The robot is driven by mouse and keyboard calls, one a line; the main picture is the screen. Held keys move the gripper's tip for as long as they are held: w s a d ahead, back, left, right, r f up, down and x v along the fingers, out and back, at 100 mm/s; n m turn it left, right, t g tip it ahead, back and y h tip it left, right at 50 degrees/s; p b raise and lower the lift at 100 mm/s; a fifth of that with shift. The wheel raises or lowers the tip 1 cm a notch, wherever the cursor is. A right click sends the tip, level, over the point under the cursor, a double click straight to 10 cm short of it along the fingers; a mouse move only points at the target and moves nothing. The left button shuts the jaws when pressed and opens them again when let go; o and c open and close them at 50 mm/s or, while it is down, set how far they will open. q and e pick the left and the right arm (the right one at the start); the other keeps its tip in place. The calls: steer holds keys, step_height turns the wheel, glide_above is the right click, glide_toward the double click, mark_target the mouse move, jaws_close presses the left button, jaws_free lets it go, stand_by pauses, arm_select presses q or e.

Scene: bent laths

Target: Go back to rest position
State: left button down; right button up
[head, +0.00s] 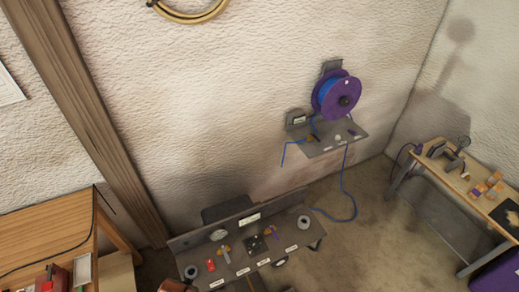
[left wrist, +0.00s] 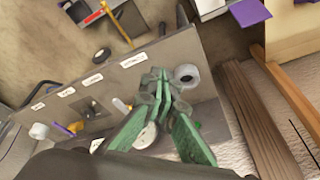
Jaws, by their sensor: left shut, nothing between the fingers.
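My left gripper (left wrist: 158,84) shows in the left wrist view with its green fingers closed together and nothing held between them. It appears above the grey labelled bench (left wrist: 200,55), close to a grey ring-shaped part (left wrist: 187,75) in the picture; I cannot tell the height between them. In the head view neither gripper is visible. My right gripper does not show in either view.
The grey bench (head: 255,243) stands low by the wall with small parts and labels on it. A purple spool (head: 336,95) with blue line hangs above a small shelf (head: 330,143). Wooden tables stand at left (head: 45,232) and right (head: 480,208). Floor between is mostly clear.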

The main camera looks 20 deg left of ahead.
arm_select(q)
steer(key=s+d+f+g+b, duration=0.1)
steer(key=s+f+b, duration=0.15)
steer(key=f, duration=1.15)
steer(key=s+f+b, duration=0.1)
steer(key=s+f, duration=0.2)
steer(key=f, duration=1)
arm_select(e)
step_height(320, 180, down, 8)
steer(key=b, duration=0.4)
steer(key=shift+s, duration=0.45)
arm_select(q)
steer(key=s+f+m+g, duration=0.1)
steer(key=s+f, duration=1.6)
steer(key=f, duration=0.1)
steer(key=shift+s+f+h, duration=0.3)
steer(key=shift+s, duration=0.05)
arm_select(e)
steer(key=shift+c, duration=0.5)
